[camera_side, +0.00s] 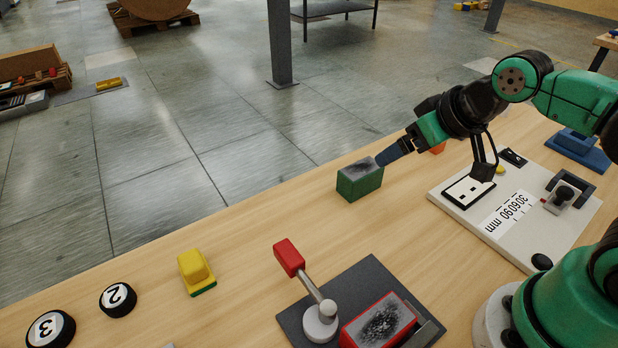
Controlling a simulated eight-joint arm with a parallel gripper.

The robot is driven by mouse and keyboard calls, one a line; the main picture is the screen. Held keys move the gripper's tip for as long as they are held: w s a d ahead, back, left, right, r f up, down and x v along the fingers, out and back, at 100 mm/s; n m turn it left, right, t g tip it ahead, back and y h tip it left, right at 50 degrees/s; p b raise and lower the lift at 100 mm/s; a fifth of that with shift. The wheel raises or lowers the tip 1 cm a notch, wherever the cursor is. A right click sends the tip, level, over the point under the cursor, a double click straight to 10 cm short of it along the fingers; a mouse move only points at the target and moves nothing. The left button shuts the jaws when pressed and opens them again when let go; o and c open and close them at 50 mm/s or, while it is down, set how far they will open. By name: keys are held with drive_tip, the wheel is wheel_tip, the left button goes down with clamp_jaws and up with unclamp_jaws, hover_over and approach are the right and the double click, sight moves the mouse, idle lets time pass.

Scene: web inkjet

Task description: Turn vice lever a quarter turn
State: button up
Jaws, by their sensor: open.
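The vice stands on a dark grey plate (368,274) at the front centre. Its lever (308,285) has a grey arm with a red grip, rises from a round pale hub (320,322), and points up and left. A red block (378,322) with a dark-smudged top sits beside the hub, against a grey bar at its right. My gripper (386,156) is away from the lever, further back and to the right. It is open, its blue-grey end at the upper right of a green block (360,184) with a smudged grey top. I cannot tell whether they touch.
A yellow block (196,268) and round black pieces marked 2 (117,299) and 3 (48,328) are at left. A white panel (520,250) with a scale and knobs is at right. A blue fixture (580,150) stands behind it. Table between lever and green block is clear.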

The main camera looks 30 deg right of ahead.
drive_tip(key=shift+a, duration=0.2)
drive_tip(key=c, duration=0.4)
drive_tip(key=g+y, duration=0.3)
drive_tip(key=g, duration=0.4)
hover_over(300, 269)
drive_tip(key=d, duration=0.2)
wheel_tip(300, 269, down, 4)
drive_tip(key=shift+x, duration=2.95)
clamp_jaws()
